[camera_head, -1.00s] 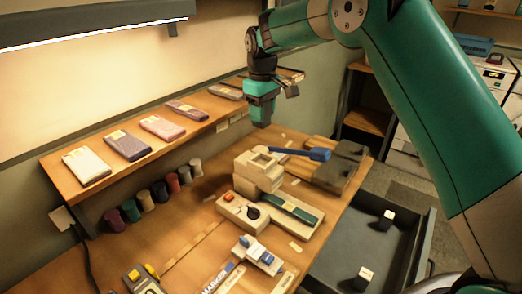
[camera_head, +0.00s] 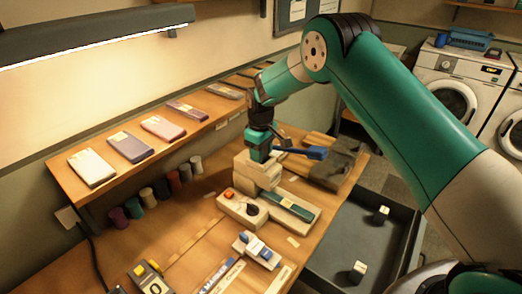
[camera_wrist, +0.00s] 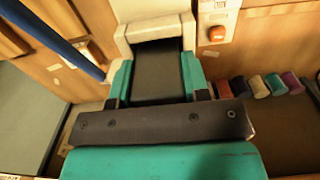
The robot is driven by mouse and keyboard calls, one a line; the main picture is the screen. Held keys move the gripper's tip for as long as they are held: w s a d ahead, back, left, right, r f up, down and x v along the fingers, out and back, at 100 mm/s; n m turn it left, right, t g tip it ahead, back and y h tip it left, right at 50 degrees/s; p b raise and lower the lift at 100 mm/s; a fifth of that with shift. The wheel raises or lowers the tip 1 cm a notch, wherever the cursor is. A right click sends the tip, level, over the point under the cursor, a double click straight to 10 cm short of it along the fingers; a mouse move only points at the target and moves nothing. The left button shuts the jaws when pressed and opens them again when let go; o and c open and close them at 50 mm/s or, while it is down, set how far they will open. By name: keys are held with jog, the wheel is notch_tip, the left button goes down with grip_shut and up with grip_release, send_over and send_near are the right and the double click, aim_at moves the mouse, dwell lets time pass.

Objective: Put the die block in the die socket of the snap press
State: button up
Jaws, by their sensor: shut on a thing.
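The snap press (camera_head: 258,175) is a cream stepped block with a blue lever (camera_head: 303,153) at its right. My gripper (camera_head: 262,155) is directly over the top of the press, fingers pointing down at the socket. In the wrist view my gripper (camera_wrist: 157,78) has its teal fingers on both sides of a dark grey block, the die block (camera_wrist: 158,72), and is shut on it. The cream socket rim (camera_wrist: 155,28) frames the far end of the block. Whether the block is inside the socket or just above it cannot be told. The head view hides the block behind the fingers.
A cream unit with a red button (camera_head: 229,194) and black knob stands before the press. Several coloured spools (camera_head: 160,190) line the wall under the shelf. A dark drawer (camera_head: 340,240) on the right holds two small pale cubes.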

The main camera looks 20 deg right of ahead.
jog(key=shift+f, duration=0.2)
jog(key=o, duration=1)
jog(key=shift+o, duration=0.2)
jog(key=shift+r+b, duration=0.3)
jog(key=shift+r, duration=0.3)
notch_tip(320, 180, up, 11)
jog(key=b, duration=0.3)
jog(key=shift+f, duration=0.15)
jog(key=s+a+r+y, duration=0.15)
jog(key=s+r, duration=0.35)
jog(key=s, duration=0.6)
jog(key=s+a+r+y, duration=0.15)
jog(key=s+r, duration=0.35)
jog(key=s, duration=0.6)
jog(key=s+a+f+y, duration=0.1)
jog(key=s+f, duration=0.1)
jog(key=s, duration=1.5)
jog(key=shift+a, duration=0.3)
